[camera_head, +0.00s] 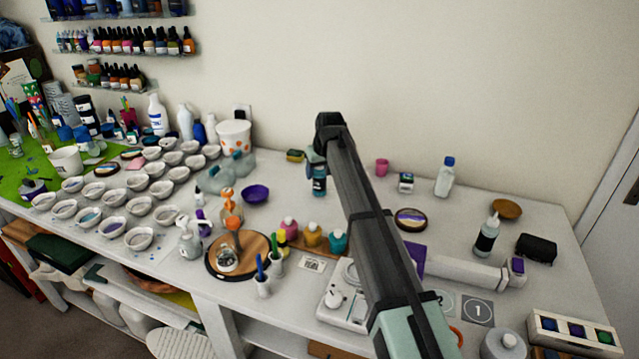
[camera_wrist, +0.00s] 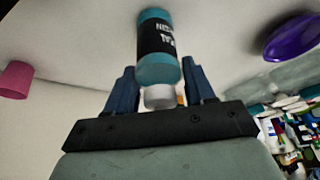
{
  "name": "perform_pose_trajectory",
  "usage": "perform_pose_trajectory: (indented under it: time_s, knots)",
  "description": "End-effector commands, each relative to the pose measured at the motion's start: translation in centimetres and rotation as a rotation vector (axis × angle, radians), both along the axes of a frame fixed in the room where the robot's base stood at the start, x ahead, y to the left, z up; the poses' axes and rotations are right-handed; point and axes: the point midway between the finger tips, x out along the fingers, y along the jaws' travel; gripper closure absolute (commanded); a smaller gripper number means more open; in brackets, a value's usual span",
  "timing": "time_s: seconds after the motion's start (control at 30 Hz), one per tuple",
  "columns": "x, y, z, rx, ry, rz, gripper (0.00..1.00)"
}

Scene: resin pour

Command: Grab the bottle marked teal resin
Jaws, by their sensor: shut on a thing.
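The teal resin bottle (camera_wrist: 157,65) is teal with a black label and a pale cap (camera_wrist: 160,97). In the wrist view the lettering on its label appears upside down. My gripper (camera_wrist: 160,78) has its two dark blue fingers on either side of the bottle's cap end and is shut on it. In the head view the bottle (camera_head: 319,186) hangs or stands below my gripper (camera_head: 317,160), towards the back of the table. My arm hides part of this area. I cannot tell whether the bottle's base touches the table.
A purple bowl (camera_head: 256,193) lies to the left, and a pink cup (camera_head: 382,167) to the right. A yellow sponge (camera_head: 295,156) is near the wall. Small pink, yellow and teal bottles (camera_head: 312,236) stand in front. Many white bowls fill the left side.

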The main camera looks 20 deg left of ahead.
Motion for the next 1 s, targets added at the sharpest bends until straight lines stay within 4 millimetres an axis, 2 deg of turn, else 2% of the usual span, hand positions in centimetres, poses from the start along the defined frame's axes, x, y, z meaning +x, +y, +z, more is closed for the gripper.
perform_pose_trajectory:
  time_s: [0.03,0.23,0.57,0.67,1.0]
  knots:
    - [0.0,0.0,0.0,0.000,0.000,0.000,0.64]
    - [0.0,0.0,0.0,0.000,0.000,0.000,0.83]
    - [0.0,0.0,0.5,0.001,-0.001,0.000,0.85]
    - [0.1,0.1,1.6,0.000,0.000,0.000,0.85]
    - [0.1,0.1,7.5,0.000,0.000,0.000,0.85]
